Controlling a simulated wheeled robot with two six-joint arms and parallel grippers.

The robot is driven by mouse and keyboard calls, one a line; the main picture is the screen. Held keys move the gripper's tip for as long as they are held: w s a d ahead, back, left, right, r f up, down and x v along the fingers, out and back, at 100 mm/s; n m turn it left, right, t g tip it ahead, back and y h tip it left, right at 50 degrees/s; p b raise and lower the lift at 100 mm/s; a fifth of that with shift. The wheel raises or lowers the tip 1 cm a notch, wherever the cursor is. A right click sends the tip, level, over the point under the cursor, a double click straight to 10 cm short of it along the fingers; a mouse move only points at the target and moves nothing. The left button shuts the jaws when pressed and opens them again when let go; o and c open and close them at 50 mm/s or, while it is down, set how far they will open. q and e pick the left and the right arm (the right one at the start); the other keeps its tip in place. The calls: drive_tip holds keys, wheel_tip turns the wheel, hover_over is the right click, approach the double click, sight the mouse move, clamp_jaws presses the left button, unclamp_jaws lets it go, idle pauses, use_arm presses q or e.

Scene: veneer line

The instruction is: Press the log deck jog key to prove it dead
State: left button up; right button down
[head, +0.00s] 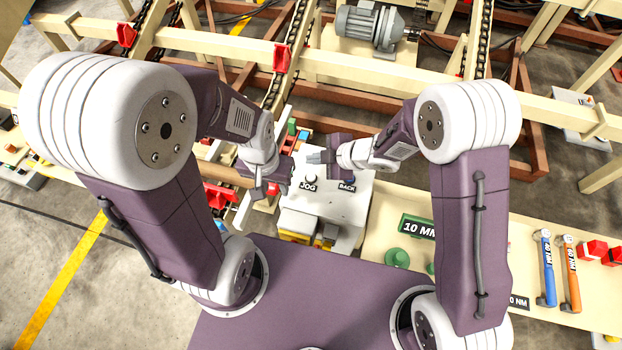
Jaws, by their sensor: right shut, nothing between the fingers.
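The white control box (335,208) stands in the middle, below my two grippers. Its top carries a JOG label (308,187) and a BACK label (347,188).
Behind stand cream rails, chains and a grey motor (368,22). Both grippers are close together.

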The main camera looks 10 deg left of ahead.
sight(314, 178)
wheel_tip(314, 178, down, 6)
drive_tip(key=b, duration=0.4)
drive_tip(key=shift+r, duration=0.2)
drive_tip(key=shift+f, duration=0.15)
idle(1.4)
drive_tip(key=shift+f+b, duration=0.4)
drive_tip(key=shift+b, duration=0.1)
drive_tip(key=shift+f+b, duration=0.3)
drive_tip(key=shift+f, duration=0.15)
drive_tip(key=shift+r, duration=0.1)
idle(0.5)
drive_tip(key=shift+r+p, duration=0.75)
drive_tip(key=shift+p, duration=0.1)
